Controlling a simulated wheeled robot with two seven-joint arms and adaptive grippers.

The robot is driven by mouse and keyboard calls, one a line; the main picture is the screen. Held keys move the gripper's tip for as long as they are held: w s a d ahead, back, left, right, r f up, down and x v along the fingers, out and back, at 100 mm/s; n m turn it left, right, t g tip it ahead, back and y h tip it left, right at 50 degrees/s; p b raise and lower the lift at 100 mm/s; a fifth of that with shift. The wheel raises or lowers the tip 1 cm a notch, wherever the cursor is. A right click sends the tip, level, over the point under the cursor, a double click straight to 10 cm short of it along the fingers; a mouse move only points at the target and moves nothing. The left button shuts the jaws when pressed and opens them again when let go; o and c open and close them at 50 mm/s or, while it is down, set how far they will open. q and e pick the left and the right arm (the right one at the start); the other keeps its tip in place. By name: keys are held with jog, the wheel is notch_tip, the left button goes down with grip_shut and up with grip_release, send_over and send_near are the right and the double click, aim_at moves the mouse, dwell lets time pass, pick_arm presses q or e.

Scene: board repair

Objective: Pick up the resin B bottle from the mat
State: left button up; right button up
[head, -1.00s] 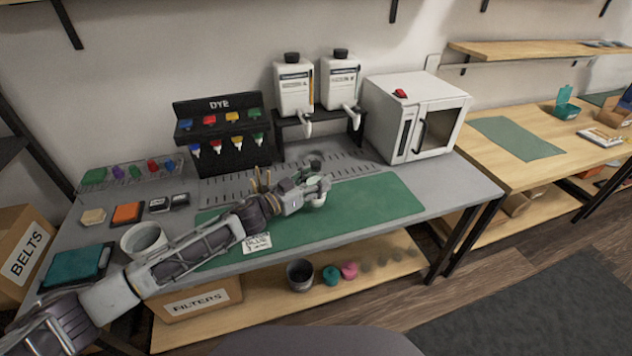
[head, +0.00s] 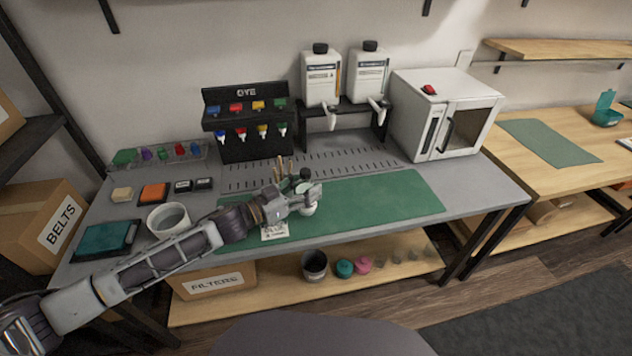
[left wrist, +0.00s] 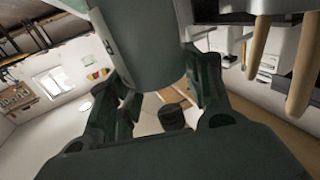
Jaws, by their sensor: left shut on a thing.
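A small pale bottle with a dark cap (head: 305,174) is at my left gripper (head: 306,192), over the green mat (head: 390,198). Its pale lower end (head: 308,209) shows below the fingers, and the middle is hidden. I cannot read its label, or tell whether its base touches the mat. In the left wrist view a grey-green cylinder (left wrist: 145,45) fills the top middle between the fingers. My left gripper is shut on the bottle. My right gripper is not in view.
Wooden sticks (head: 283,167) stand close behind my left gripper. A printed card (head: 274,230) lies at the mat's front edge. Two large white bottles, one left (head: 320,77) and one right (head: 368,75), stand on a black rack. The mat's right part is clear.

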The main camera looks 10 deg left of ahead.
pick_arm(q)
jog(key=v, duration=0.7)
dwell(0.3)
jog(key=shift+s, duration=0.1)
dwell(0.5)
